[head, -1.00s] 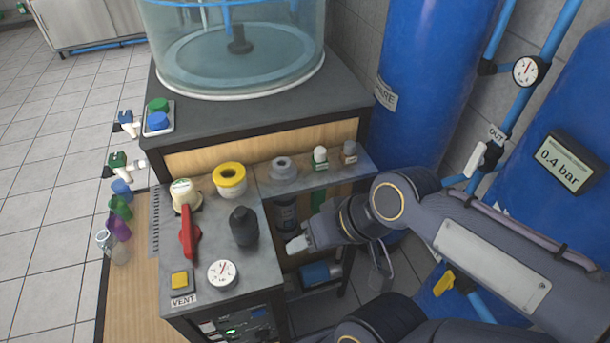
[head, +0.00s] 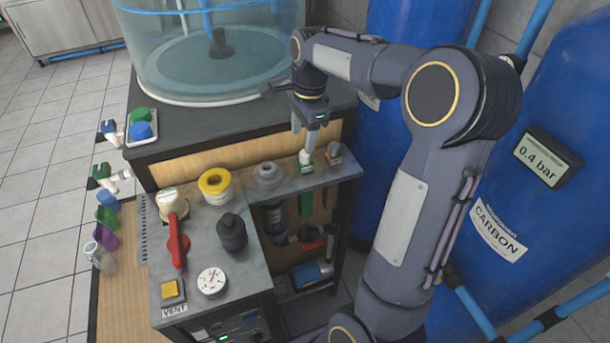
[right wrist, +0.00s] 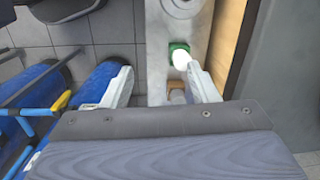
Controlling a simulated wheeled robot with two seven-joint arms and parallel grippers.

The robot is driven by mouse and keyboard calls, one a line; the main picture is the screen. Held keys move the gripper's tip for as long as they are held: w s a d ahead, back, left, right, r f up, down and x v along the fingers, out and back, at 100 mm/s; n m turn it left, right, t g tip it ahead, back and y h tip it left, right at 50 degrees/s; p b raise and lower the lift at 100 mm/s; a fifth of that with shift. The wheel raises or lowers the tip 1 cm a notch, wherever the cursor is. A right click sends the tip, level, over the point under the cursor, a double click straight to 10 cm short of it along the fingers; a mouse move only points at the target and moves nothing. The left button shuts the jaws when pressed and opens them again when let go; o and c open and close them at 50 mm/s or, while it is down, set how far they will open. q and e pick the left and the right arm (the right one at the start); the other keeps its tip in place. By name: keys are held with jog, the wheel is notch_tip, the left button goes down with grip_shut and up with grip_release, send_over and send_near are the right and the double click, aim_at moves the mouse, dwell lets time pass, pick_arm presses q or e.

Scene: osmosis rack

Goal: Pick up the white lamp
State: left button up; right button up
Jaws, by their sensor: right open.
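The white lamp (head: 304,157) is a small white bulb on a green base. It stands on the narrow grey shelf (head: 331,175) at the right of the bench. My right gripper (head: 303,137) points down right above the lamp, open and empty. In the right wrist view the lamp (right wrist: 181,59) shows close to the tip of the right-hand finger, and the other finger is well to the left. I cannot tell whether that finger touches the lamp. My left gripper is not in view.
A brown-grey lamp-like piece (head: 333,153) stands just right of the white lamp. A grey round fitting (head: 268,174) is to its left, then a yellow-ringed one (head: 215,184). The clear tank (head: 205,55) stands behind. Blue cylinders (head: 470,190) stand at the right.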

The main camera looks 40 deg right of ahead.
jog(key=w+d+f+m, duration=0.1)
jog(key=w+d+f+m+g, duration=0.1)
jog(key=w+m, duration=0.1)
jog(key=shift+w+d+f+h, duration=0.1)
jog(key=shift+d+h, duration=0.2)
jog(key=shift+d, duration=0.1)
jog(key=f, duration=0.2)
jog(key=f+p, duration=0.1)
jog(key=f, duration=0.4)
jog(key=shift+w+d+f+p, duration=0.25)
jog(key=shift+d+f+p, duration=0.1)
jog(key=shift+d, duration=0.05)
jog(key=c, duration=0.9)
jog(key=shift+o, duration=0.2)
jog(key=shift+r, duration=0.1)
notch_tip(320, 180, up, 28)
jog(key=p, duration=0.1)
